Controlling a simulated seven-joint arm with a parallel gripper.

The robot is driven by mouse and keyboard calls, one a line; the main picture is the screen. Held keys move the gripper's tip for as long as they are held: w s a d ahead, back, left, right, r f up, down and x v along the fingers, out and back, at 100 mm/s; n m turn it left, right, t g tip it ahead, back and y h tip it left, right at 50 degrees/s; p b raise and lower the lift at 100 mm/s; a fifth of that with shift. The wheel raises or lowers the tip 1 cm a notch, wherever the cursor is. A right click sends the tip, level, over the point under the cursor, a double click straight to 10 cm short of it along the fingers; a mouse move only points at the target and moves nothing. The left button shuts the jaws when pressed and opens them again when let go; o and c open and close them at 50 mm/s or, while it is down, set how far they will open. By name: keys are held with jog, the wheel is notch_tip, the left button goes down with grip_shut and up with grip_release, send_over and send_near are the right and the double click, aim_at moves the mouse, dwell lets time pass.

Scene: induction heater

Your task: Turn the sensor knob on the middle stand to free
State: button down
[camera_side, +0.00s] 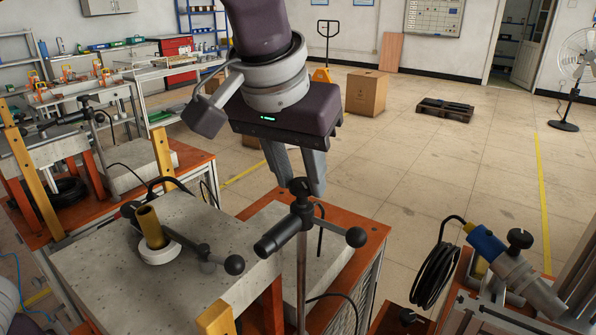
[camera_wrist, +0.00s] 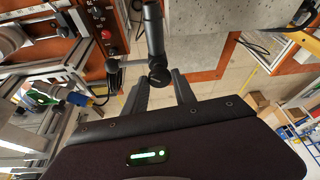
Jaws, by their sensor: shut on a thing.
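A black sensor stand (camera_side: 302,262) stands at the front centre of the side view, with a dark knob (camera_side: 299,186) on top. A black cylinder (camera_side: 272,241) and a ball-ended arm (camera_side: 355,237) reach out from its head. My gripper (camera_side: 302,188) points down from above, one finger on each side of the knob. In the wrist view, the dark round knob (camera_wrist: 160,77) sits between the fingertips of my gripper (camera_wrist: 161,79), which is shut on it. A black arm (camera_wrist: 153,30) extends from there. The knob's marking is not readable.
A grey concrete block (camera_side: 95,270) holds a white ring with a brass cylinder (camera_side: 150,228) to the left. A blue and grey tool (camera_side: 505,262) and coiled black cable (camera_side: 436,275) are at the right. An orange-topped cabinet (camera_side: 355,245) is behind the stand.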

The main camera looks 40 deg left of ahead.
jog(key=n, duration=0.2)
jog(key=n+y, duration=0.1)
jog(key=n, duration=0.1)
jog(key=shift+d+g+y, duration=0.2)
jog(key=shift+g+y, duration=0.1)
jog(key=shift+d+n+g+y, duration=0.1)
jog(key=shift+n+g+y, duration=0.3)
jog(key=shift+n, duration=1.2)
jog(key=shift+w, duration=0.1)
jog(key=c, duration=1)
grip_release()
jog(key=v, duration=0.7)
